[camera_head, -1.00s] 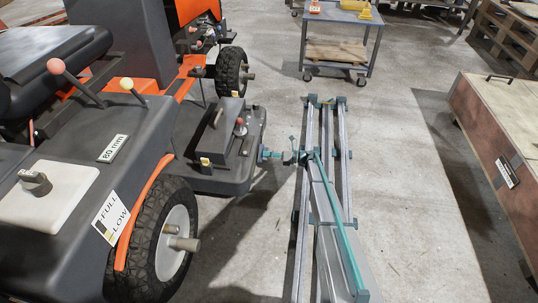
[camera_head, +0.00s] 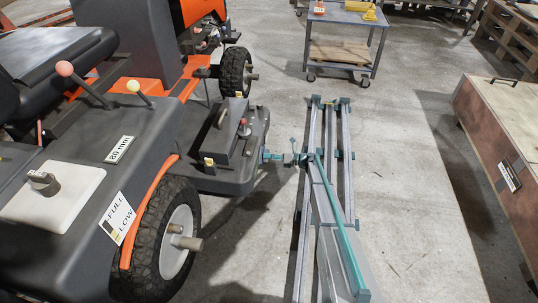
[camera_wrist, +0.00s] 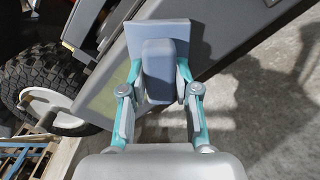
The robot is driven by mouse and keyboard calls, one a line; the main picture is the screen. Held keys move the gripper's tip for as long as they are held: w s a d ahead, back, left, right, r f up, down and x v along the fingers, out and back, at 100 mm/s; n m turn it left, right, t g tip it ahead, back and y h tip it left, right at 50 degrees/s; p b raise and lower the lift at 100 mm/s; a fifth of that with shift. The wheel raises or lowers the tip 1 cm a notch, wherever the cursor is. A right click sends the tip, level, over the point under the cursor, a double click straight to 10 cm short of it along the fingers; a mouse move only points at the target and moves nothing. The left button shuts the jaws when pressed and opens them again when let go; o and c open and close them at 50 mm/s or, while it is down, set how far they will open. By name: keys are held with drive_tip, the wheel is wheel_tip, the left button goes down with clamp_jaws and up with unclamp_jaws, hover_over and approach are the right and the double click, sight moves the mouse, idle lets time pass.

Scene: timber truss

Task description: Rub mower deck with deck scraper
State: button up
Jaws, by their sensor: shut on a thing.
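The mower deck (camera_head: 228,184) is a dark grey housing at the mower's side in the head view. In the wrist view it is a dark band (camera_wrist: 228,28) running diagonally, with a dull greenish patch (camera_wrist: 103,101) on its surface. My gripper (camera_wrist: 160,72) is shut on the blue-grey handle of the deck scraper (camera_wrist: 158,85). The scraper's flat plate (camera_wrist: 172,32) lies over the deck band; I cannot tell whether it touches. In the head view my gripper (camera_head: 272,155) is small, at the deck's right edge, and the scraper is hard to make out there.
A black mower tyre (camera_wrist: 38,75) is close at the left of the wrist view. A lidded box with a handle (camera_head: 228,135) sits on the deck. A wheeled table (camera_head: 345,18) stands behind, and a long wooden chest (camera_head: 490,125) is at the right. Open concrete floor lies between.

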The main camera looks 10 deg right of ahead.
sight(261, 159)
drive_tip(key=shift+s+a+r+p, duration=0.1)
drive_tip(key=shift+s+a+p, duration=0.1)
drive_tip(key=shift+s+p, duration=0.4)
drive_tip(key=shift+s+a+p, duration=0.2)
drive_tip(key=shift+s, duration=0.65)
drive_tip(key=s, duration=0.1)
drive_tip(key=s+a+p, duration=0.1)
drive_tip(key=s+p, duration=0.1)
drive_tip(key=shift+s+a, duration=0.25)
drive_tip(key=shift+s+a+p, duration=0.4)
drive_tip(key=shift+s+p, duration=0.2)
drive_tip(key=shift+s, duration=0.55)
drive_tip(key=shift+s+a+p, duration=0.35)
drive_tip(key=shift+s+p, duration=0.2)
drive_tip(key=shift+s, duration=0.65)
drive_tip(key=shift+s+a+p, duration=0.4)
drive_tip(key=shift+s+p, duration=0.2)
drive_tip(key=shift+s, duration=0.55)
drive_tip(key=shift+p, duration=0.55)
drive_tip(key=shift+w+d+p, duration=0.25)
drive_tip(key=shift+w+p, duration=0.2)
drive_tip(key=shift+w, duration=0.15)
drive_tip(key=shift+w+d+p, duration=0.3)
drive_tip(key=shift+w+p, duration=0.1)
drive_tip(key=shift+w, duration=0.25)
drive_tip(key=shift+w+d+p, duration=0.25)
drive_tip(key=shift+w+p, duration=0.2)
drive_tip(key=shift+w, duration=0.15)
